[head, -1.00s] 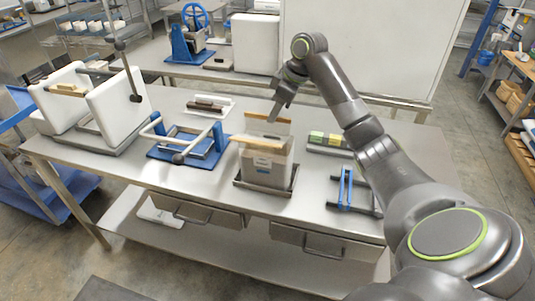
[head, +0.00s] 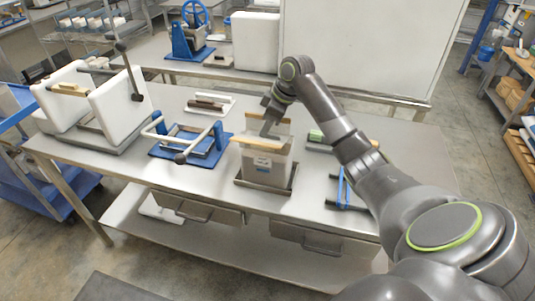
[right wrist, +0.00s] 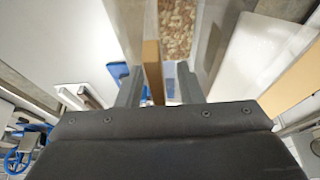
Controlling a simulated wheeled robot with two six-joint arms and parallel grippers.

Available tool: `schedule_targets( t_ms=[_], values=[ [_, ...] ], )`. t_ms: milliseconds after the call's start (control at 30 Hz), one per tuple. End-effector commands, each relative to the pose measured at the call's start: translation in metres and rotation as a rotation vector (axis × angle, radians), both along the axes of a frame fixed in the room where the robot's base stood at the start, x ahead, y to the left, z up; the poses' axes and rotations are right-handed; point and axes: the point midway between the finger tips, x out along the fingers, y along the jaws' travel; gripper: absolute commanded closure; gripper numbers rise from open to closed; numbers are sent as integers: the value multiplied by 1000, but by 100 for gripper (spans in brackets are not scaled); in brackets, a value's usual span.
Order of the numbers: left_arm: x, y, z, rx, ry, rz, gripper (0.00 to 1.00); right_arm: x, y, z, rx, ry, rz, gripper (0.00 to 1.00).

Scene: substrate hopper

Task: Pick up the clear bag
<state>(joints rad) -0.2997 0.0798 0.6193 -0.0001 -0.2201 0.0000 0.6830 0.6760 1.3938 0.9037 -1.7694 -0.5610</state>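The clear bag (head: 266,166) stands upright in a dark tray (head: 249,184) on the steel table in the head view, with a pale label on its front. A tan strip (head: 257,144) runs across its front upper edge, and another tan part shows behind. My right gripper (head: 267,128) points down at the top of the bag. In the right wrist view its two fingers (right wrist: 160,86) are apart, with the tan strip (right wrist: 152,62) between them. Brown grainy material (right wrist: 178,28) shows beyond. I cannot tell whether the fingers touch the bag. My left gripper is out of view.
A blue frame with a bar handle (head: 190,142) stands left of the bag. A white double-walled unit (head: 119,105) is at the far left. A blue-and-black stand (head: 342,190) and a block holder with a green block (head: 316,135) are to the right, partly behind my arm.

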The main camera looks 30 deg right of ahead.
Motion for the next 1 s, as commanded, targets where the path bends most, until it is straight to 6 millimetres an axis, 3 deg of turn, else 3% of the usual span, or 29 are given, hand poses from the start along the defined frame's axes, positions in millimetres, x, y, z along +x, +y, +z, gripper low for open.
schedule_targets(
  t_ms=[600,867,1000],
  values=[
    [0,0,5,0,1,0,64,0,0,-3,0,0,0,66],
    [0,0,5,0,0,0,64,0,0,-4,1,1,0,100],
    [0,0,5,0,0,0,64,0,0,-4,2,3,0,100]
  ],
)
